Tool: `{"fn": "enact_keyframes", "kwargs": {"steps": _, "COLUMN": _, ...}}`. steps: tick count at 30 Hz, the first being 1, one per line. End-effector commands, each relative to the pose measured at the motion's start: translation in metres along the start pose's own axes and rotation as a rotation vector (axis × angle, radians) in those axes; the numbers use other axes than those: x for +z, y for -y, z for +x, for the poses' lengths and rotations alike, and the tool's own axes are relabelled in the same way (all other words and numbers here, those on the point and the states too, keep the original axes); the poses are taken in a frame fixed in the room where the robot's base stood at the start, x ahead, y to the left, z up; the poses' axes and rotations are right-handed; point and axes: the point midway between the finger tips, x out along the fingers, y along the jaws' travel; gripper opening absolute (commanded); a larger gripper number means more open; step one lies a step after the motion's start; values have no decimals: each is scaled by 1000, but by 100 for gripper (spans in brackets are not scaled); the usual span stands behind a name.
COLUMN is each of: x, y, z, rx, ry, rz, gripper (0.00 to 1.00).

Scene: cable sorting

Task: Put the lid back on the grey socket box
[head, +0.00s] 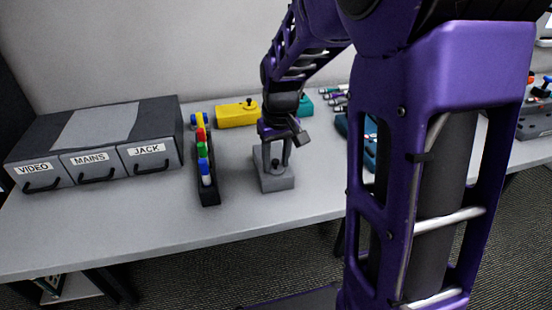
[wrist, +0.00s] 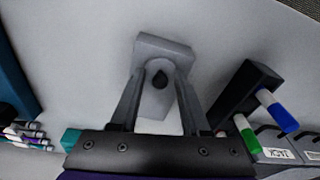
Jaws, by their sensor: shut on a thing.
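The grey socket box (head: 276,184) stands on the table right of the pen rack, and it also shows in the wrist view (wrist: 163,45). My gripper (head: 275,164) points down over the box. In the wrist view its two fingers (wrist: 160,78) stand on either side of a dark round knob (wrist: 160,81). The gripper is shut on the grey lid (wrist: 158,104) by this knob. The lid is over or on the box; I cannot tell whether it is fully seated.
A black rack (head: 208,190) with coloured pens stands close left of the box. A drawer unit (head: 150,120) labelled VIDEO, MAINS and JACK is farther left. A yellow box (head: 237,115) with a black knob is behind. The table front is clear.

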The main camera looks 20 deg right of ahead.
Motion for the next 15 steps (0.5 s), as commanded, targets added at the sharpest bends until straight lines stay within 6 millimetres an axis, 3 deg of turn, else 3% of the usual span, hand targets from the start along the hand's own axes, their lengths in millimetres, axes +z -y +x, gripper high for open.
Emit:
{"fn": "enact_keyframes", "kwargs": {"steps": 4, "x": 0, "y": 0, "z": 0, "rx": 0, "ry": 0, "rz": 0, "gripper": 0}}
{"fn": "enact_keyframes", "kwargs": {"steps": 5, "x": 0, "y": 0, "z": 0, "rx": 0, "ry": 0, "rz": 0, "gripper": 50}}
{"fn": "enact_keyframes", "kwargs": {"steps": 9, "x": 0, "y": 0, "z": 0, "rx": 0, "ry": 0, "rz": 0, "gripper": 75}}
{"fn": "enact_keyframes", "kwargs": {"steps": 10, "x": 0, "y": 0, "z": 0, "rx": 0, "ry": 0, "rz": 0, "gripper": 80}}
{"fn": "enact_keyframes", "kwargs": {"steps": 15, "x": 0, "y": 0, "z": 0, "rx": 0, "ry": 0, "rz": 0, "gripper": 81}}
